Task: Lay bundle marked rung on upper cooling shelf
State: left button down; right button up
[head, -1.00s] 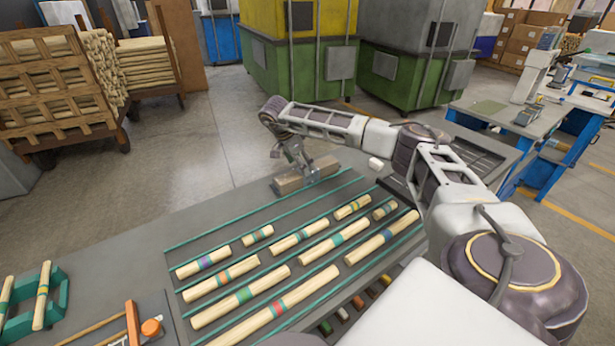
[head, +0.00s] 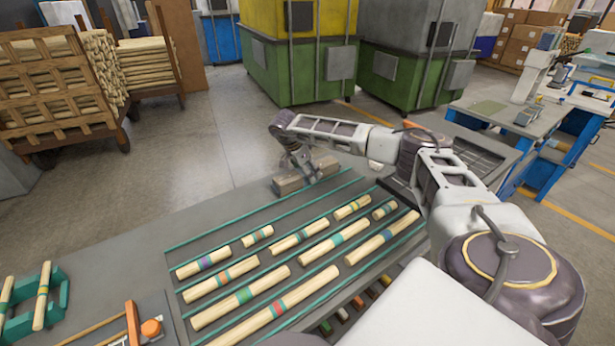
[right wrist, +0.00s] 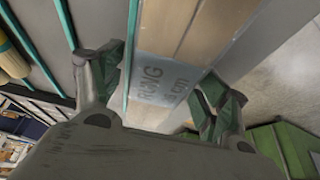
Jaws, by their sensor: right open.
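The bundle marked rung (head: 290,186) lies on the far edge of the grey bench, a short pale-brown block in the head view. In the right wrist view, the bundle (right wrist: 208,28) has wooden sides and a grey band with lettering that reads like RUNG. My right gripper (head: 312,170) is just over the bundle. In the right wrist view, my right gripper (right wrist: 160,92) is open, with one green-padded finger on each side of the bundle; I cannot tell whether they touch it. My left gripper is not in view. I cannot make out the upper cooling shelf.
Teal rails (head: 210,236) and several colour-banded dowels (head: 277,291) cover the bench in front of the bundle. A teal cradle (head: 57,293) with dowels and an orange tool (head: 132,322) are at the lower left. Wooden carts (head: 60,95) stand beyond open floor.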

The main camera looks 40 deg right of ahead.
jog(key=shift+d+f, duration=0.1)
jog(key=shift+f, duration=0.15)
jog(key=shift+c, duration=0.4)
jog(key=shift+r, duration=0.1)
jog(key=c, duration=1.5)
jog(key=shift+o, duration=0.2)
jog(key=shift+r, duration=0.15)
jog(key=shift+r, duration=4.85)
